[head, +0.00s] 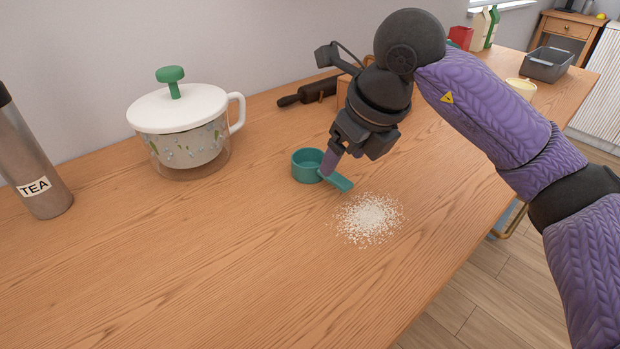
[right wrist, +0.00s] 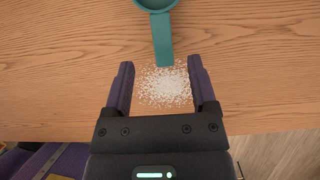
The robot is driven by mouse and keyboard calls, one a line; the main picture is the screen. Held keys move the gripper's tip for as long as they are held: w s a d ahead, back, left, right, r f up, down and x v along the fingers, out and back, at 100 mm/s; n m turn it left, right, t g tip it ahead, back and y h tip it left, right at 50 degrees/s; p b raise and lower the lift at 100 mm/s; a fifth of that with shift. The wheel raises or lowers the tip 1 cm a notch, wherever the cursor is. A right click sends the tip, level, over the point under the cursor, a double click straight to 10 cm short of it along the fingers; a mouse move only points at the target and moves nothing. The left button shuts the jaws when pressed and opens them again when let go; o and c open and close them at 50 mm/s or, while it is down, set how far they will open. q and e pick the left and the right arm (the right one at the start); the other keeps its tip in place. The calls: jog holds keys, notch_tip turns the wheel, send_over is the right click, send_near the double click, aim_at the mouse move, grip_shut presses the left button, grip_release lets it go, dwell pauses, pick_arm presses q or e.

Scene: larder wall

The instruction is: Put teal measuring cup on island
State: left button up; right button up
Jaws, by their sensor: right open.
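The teal measuring cup (head: 307,166) stands on the wooden counter, its handle pointing toward the lower right in the head view. My right gripper (head: 328,165) is open just above the handle, with its fingers pointing down. In the right wrist view the teal cup's handle (right wrist: 162,40) enters from the top and ends near the gap between the open fingers of the right gripper (right wrist: 161,78). The fingers are apart from the handle, and nothing is held. My left gripper is not in view. I cannot pick out the island for certain.
A patch of white grains (head: 369,218) lies on the wooden counter (head: 230,270) beside the cup handle. A grey bin (head: 547,66) sits far right. The front left is clear.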

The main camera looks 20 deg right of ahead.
aim_at(336, 176)
jog(key=b+x, duration=0.1)
jog(key=x, duration=0.2)
jog(key=b+x, duration=0.1)
jog(key=x, duration=0.1)
jog(key=shift+s+d+f+b, duration=0.1)
jog(key=shift+d+f+b, duration=0.15)
jog(key=shift+f+b, duration=0.1)
jog(key=shift+w+a+f, duration=0.1)
jog(key=shift+w+f, duration=0.1)
jog(key=shift+f, duration=0.1)
jog(key=shift+r, duration=0.25)
jog(key=c, duration=0.9)
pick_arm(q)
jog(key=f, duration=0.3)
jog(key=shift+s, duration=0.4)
pick_arm(e)
grip_shut()
